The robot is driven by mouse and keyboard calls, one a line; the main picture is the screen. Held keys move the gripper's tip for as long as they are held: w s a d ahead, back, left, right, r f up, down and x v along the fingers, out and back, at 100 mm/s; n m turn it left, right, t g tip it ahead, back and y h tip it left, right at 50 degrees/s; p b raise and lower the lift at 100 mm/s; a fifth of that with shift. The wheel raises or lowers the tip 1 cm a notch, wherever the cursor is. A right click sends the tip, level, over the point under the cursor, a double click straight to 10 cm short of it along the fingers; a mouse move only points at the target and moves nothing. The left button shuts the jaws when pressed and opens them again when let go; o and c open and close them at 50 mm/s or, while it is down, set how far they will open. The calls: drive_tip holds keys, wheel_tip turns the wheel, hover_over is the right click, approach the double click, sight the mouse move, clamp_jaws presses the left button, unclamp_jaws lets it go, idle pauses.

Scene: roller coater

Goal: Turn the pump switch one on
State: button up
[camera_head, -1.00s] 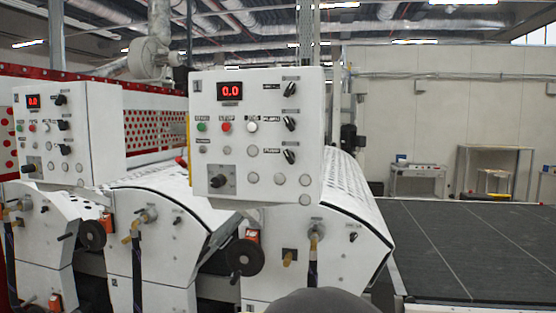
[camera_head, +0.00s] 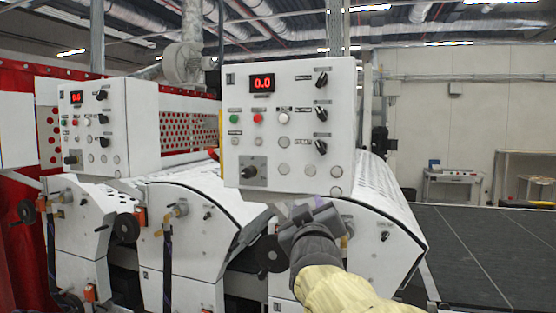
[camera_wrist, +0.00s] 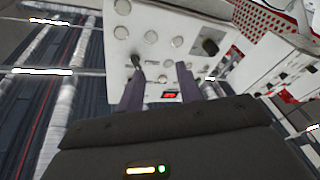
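The near white control panel (camera_head: 290,125) stands upright, with a red display reading 0.0. Three black rotary switches run down its right side: a top one (camera_head: 322,79), a middle one (camera_head: 321,113) and a bottom one (camera_head: 320,147). The small labels are too blurred to read surely; the middle one may be the pump switch one. My gripper (camera_head: 310,213) is below the panel's lower right, empty and apart from the switches. In the wrist view my gripper (camera_wrist: 160,69) has its two fingers spread, and the tilted panel (camera_wrist: 160,20) shows beyond them.
The panel also has a green button (camera_head: 234,118), a red button (camera_head: 257,118) and a large black knob (camera_head: 249,172). A second similar panel (camera_head: 95,125) stands at the left. A handwheel (camera_head: 270,253) is left of my arm. A dark conveyor bed (camera_head: 490,250) lies at the right.

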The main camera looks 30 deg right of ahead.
sight(320, 149)
drive_tip(key=s+r+h, duration=0.1)
drive_tip(key=s+d+r+h, duration=0.1)
drive_tip(key=r, duration=0.3)
drive_tip(key=shift+s+d+t+h, duration=0.25)
drive_tip(key=shift+s+t+h, duration=0.05)
drive_tip(key=shift+s+h, duration=0.1)
drive_tip(key=p+x, duration=0.8)
drive_tip(key=x, duration=0.8)
drive_tip(key=shift+w+d+p, duration=0.1)
drive_tip(key=shift+w+p, duration=0.1)
drive_tip(key=shift+p, duration=0.2)
drive_tip(key=shift+w+d, duration=0.3)
drive_tip(key=shift+w, duration=0.15)
clamp_jaws()
